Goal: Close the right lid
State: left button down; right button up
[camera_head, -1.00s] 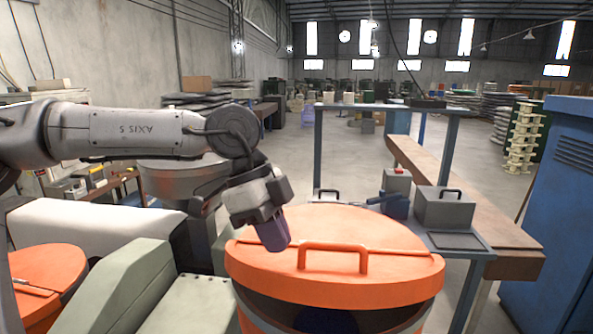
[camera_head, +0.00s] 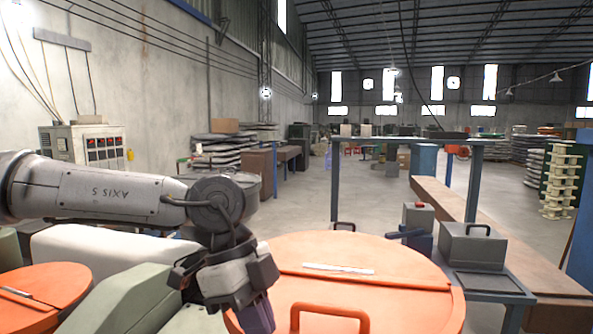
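The right lid (camera_head: 400,288) is a round orange lid in the lower middle, with a seam across it. Its orange bar handle (camera_head: 330,309) stands near the bottom edge of the view. The lid's near edge is cut off, so I cannot tell whether its front flap lies flush. My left gripper (camera_head: 258,316) points down at the lid's left edge, left of the handle; I cannot tell if it touches the lid. Its fingertips are partly hidden, and nothing is visibly held. My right gripper is out of view.
Another orange lid (camera_head: 55,284) is at the lower left, beside green-grey housings (camera_head: 118,300). Behind the right lid stand a blue-grey frame (camera_head: 405,140) and a grey box (camera_head: 470,247) on a bench. Open floor lies further back.

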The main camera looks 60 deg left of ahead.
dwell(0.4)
pick_arm(q)
jog(key=s+d+r+p, duration=0.2)
jog(key=s+d+r, duration=0.1)
jog(key=s+r, duration=0.5)
jog(key=shift+s+d, duration=0.25)
